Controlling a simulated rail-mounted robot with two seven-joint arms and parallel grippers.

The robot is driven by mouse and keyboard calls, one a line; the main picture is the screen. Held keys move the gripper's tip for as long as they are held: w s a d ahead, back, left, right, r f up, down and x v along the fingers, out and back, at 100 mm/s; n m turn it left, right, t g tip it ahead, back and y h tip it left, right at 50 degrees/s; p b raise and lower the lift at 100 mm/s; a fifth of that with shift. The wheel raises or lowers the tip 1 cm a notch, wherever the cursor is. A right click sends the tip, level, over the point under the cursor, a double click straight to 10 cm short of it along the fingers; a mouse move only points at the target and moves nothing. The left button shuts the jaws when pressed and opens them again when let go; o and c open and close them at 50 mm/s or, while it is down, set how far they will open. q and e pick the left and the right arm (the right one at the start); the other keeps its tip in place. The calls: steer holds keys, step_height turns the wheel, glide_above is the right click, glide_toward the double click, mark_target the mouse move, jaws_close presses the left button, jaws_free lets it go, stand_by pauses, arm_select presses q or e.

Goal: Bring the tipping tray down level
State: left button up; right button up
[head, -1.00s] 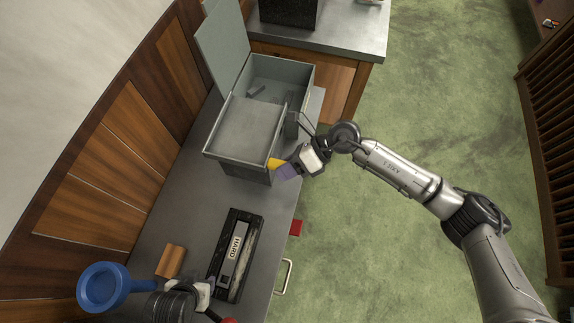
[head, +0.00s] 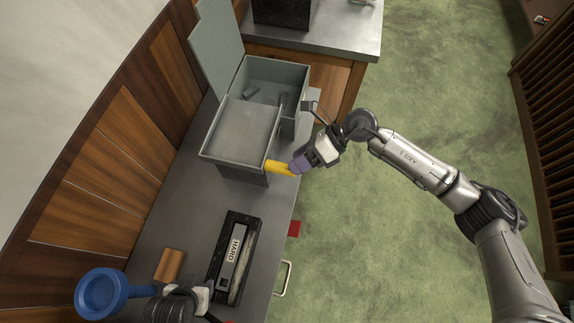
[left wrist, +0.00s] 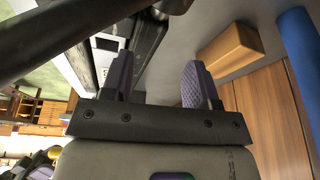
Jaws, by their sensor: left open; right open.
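The grey tipping tray (head: 240,132) is at the near side of an open grey box (head: 290,72), on the grey counter. It looks nearly level, but its exact tilt is hard to tell. A yellow handle (head: 278,167) sticks out at its right front corner. My right gripper (head: 296,164) is open at the outer end of this handle; whether it touches is unclear. My left gripper (head: 208,300) is low in the head view, partly hidden by its own wrist. In the left wrist view its fingers (left wrist: 159,82) stand apart with nothing between them.
A blue funnel-like piece (head: 102,293) is at lower left. Green floor is clear.

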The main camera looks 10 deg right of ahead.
steer(key=v, duration=0.8)
steer(key=shift+d+r, duration=0.2)
steer(key=shift+d, duration=0.15)
steer(key=shift+w, duration=0.1)
